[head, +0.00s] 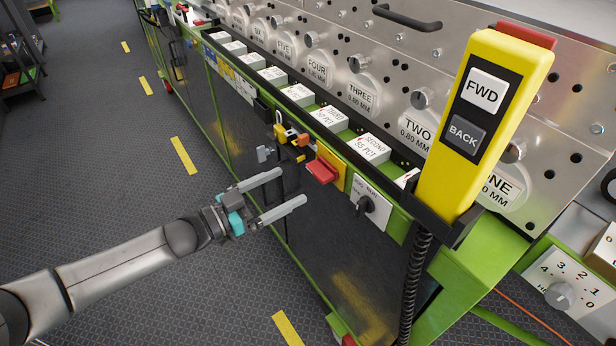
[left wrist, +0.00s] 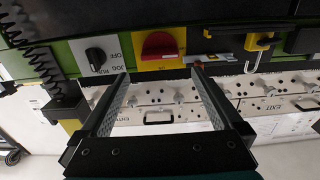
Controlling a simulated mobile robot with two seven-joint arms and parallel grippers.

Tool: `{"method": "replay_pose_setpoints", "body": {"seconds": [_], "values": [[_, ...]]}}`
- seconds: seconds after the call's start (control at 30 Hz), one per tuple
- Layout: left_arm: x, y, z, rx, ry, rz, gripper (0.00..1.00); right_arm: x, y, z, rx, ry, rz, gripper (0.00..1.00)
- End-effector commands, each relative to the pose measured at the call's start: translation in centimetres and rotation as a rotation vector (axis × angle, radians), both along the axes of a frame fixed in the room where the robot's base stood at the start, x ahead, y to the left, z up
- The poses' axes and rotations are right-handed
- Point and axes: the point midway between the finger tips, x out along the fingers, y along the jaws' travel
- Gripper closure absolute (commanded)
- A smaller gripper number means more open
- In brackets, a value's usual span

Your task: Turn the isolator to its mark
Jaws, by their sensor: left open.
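The isolator is a red handle (head: 322,168) on a yellow plate (head: 331,157) on the side of the green-framed machine. In the left wrist view the red handle (left wrist: 158,45) sits on its yellow plate (left wrist: 180,35), just beyond the fingers. I cannot make out its mark. My left gripper (head: 290,187) is open and empty, with its fingers pointing at the machine side, left of and slightly below the red handle in the head view. In the left wrist view the open fingers (left wrist: 158,76) appear below the handle, apart from it. My right gripper is out of view.
A black rotary switch (head: 366,205) on a white plate is beside the isolator. Small yellow and orange hardware (head: 290,134) is on its other side. A yellow FWD/BACK pendant (head: 480,120) with a coiled cable (head: 412,285) stands at right.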

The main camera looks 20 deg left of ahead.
Motion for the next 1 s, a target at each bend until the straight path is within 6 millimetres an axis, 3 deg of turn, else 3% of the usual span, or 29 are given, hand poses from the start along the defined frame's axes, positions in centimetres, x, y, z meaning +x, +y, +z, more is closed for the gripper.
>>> {"method": "replay_pose_setpoints", "body": {"seconds": [0.4,0.87,1.0], "values": [[4.6,-3.5,0.0,-0.001,-0.002,0.001,0.00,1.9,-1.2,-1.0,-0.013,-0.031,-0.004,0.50],[5.3,-4.1,0.0,0.001,0.001,0.001,0.00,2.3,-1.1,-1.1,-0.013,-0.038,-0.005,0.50],[5.3,-4.1,0.0,0.001,0.001,0.001,0.15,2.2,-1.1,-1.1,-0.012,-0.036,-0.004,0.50]]}}
